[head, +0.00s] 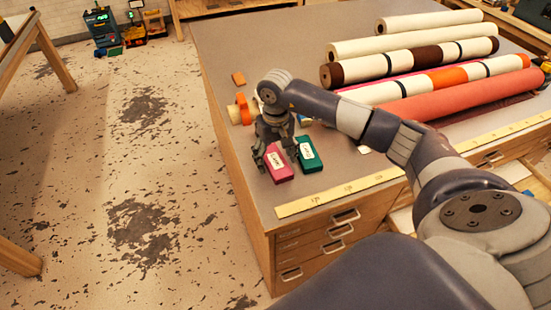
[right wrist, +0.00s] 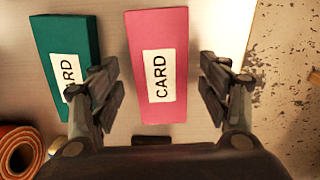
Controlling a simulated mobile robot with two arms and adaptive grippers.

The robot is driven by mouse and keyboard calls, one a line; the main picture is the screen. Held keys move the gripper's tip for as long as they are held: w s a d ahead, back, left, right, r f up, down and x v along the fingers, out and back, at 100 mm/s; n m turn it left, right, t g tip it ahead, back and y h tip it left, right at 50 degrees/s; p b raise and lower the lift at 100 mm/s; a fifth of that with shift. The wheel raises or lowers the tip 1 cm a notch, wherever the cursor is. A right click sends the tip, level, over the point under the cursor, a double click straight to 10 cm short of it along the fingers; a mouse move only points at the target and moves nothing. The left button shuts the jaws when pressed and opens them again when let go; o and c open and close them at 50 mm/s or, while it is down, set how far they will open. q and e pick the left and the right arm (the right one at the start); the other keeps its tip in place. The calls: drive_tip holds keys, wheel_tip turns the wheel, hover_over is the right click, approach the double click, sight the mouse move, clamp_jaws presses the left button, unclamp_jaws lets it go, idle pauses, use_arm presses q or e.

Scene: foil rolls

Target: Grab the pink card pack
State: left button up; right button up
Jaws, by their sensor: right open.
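The pink card pack (head: 280,168) lies on the grey table top near its left front corner, with a white CARD label. In the right wrist view the pink pack (right wrist: 159,100) lies between the two open fingers, with a gap on each side. My right gripper (head: 270,158) is open and empty, just above and behind the pack in the head view. A green card pack (head: 308,154) lies beside it on the right; in the right wrist view the green pack (right wrist: 66,80) is partly covered by the left finger. My left gripper is not in view.
Several foil rolls (head: 430,60) lie across the table's back right. A yellow ruler strip (head: 335,195) runs along the front edge. An orange roll (right wrist: 18,150) shows at lower left in the wrist view. The table's left edge drops to the speckled floor (head: 160,200).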

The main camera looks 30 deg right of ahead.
drive_tip(key=shift+f, duration=0.25)
drive_tip(key=c, duration=1.2)
drive_tip(key=shift+r, duration=0.15)
